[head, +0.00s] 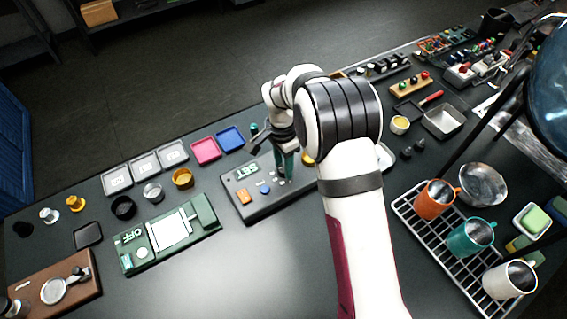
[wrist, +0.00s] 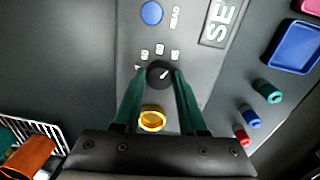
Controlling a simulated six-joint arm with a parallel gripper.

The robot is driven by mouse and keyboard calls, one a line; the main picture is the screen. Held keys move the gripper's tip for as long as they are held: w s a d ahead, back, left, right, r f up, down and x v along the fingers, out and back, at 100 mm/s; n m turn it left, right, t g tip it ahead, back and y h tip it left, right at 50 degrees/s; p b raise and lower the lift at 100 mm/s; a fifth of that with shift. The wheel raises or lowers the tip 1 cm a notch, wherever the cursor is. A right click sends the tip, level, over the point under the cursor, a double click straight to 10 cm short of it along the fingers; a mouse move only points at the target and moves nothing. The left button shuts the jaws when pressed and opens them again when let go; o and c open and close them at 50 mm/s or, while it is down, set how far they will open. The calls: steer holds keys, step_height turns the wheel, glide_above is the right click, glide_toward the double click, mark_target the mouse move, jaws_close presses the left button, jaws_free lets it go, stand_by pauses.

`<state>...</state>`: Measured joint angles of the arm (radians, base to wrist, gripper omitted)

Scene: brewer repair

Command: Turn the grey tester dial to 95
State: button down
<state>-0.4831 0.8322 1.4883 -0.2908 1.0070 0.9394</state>
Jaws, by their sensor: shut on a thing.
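The tester is a dark grey box (head: 243,205) in the middle of the bench, with a display reading SET (head: 243,170). Its dark round dial (wrist: 160,74) has a light pointer line slanting toward the upper right in the wrist view. Small labels (wrist: 160,50) sit around the dial's upper side, too small to read surely. My gripper (head: 286,172) points down over the tester. In the wrist view, its green fingers (wrist: 161,78) are closed on the dial's left and right sides. In the head view, the fingers and arm hide the dial.
A blue button (wrist: 152,13) and a yellow cup-like part (wrist: 152,119) lie near the dial. A green scale-like device (head: 170,233) is left of the tester. A wire rack (head: 437,252) with mugs stands at right. Bare bench lies in front of the tester.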

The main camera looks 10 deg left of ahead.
mark_target(282, 166)
stand_by(0.5)
steer(key=shift+c, duration=2.3)
jaws_free()
step_height(282, 166, up, 16)
steer(key=shift+w+a, duration=0.2)
steer(key=shift+a, duration=0.05)
steer(key=shift+f, duration=0.1)
steer(key=s+d+r, duration=0.5)
steer(key=s+d, duration=0.2)
steer(key=d, duration=0.2)
steer(key=s+d+f+n+y, duration=0.1)
steer(key=s+d, duration=0.3)
steer(key=s, duration=0.6)
steer(key=s+d+f+n+y, duration=0.1)
steer(key=s+d, duration=0.4)
steer(key=s, duration=0.6)
steer(key=shift+s+f+n, duration=0.2)
steer(key=shift+f+n, duration=0.1)
steer(key=shift+f, duration=0.5)
